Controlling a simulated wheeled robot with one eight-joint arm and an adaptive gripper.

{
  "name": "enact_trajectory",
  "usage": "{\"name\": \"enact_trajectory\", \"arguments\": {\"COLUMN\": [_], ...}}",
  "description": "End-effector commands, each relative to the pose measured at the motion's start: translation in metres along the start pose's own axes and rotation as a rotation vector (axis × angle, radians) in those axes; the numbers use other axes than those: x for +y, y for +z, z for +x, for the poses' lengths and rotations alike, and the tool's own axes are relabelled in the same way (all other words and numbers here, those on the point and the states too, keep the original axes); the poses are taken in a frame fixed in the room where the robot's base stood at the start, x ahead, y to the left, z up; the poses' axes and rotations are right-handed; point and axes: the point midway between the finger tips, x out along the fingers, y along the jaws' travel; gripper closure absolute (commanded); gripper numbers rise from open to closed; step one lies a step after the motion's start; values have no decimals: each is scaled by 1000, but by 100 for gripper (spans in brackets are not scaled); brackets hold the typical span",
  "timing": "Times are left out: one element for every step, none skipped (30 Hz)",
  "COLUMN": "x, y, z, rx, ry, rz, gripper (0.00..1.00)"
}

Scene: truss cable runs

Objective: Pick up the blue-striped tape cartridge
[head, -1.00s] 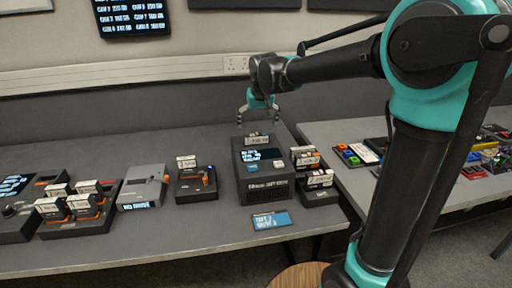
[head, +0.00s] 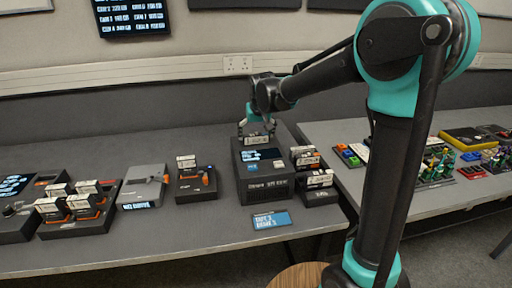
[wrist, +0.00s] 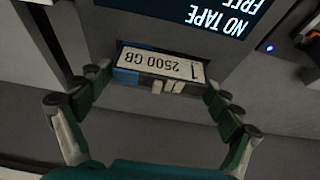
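The tape cartridge (wrist: 160,66) has a white label reading "1 2500 GB" and a blue stripe at its left end in the wrist view. It sits upright at the top rear of a black drive unit (head: 266,188). In the head view the cartridge (head: 257,141) shows just under my gripper (head: 257,132). In the wrist view my gripper (wrist: 158,88) is open, with one finger near each end of the cartridge. The fingertips look close to the ends; I cannot tell if they touch. The cartridge's lower part is hidden.
The drive's screen (wrist: 228,12) reads "NO TAPE FREE". Cartridges stand in a rack (head: 318,190) just right of the drive and in a holder (head: 75,228) at the left. A device with an orange part (head: 196,186) stands left of the drive. A blue card (head: 271,219) lies in front.

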Motion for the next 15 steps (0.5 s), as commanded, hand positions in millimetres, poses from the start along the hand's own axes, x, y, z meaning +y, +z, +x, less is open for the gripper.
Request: {"name": "enact_trajectory", "arguments": {"x": [0, 0, 0, 0, 0, 0, 0, 0, 0, 0, 0, 0, 0, 0, 0], "y": [0, 0, 0, 0, 0, 0, 0, 0, 0, 0, 0, 0, 0, 0, 0], "z": [0, 0, 0, 0, 0, 0, 0, 0, 0, 0, 0, 0, 0, 0, 0], "rx": [0, 0, 0, 0, 0, 0, 0, 0, 0, 0, 0, 0, 0, 0, 0], "ry": [0, 0, 0, 0, 0, 0, 0, 0, 0, 0, 0, 0, 0, 0, 0], "rz": [0, 0, 0, 0, 0, 0, 0, 0, 0, 0, 0, 0, 0, 0, 0], "gripper": [21, 25, 30, 34, 37, 42, 46, 50, 55, 58, 62, 67, 68, 68, 68]}}
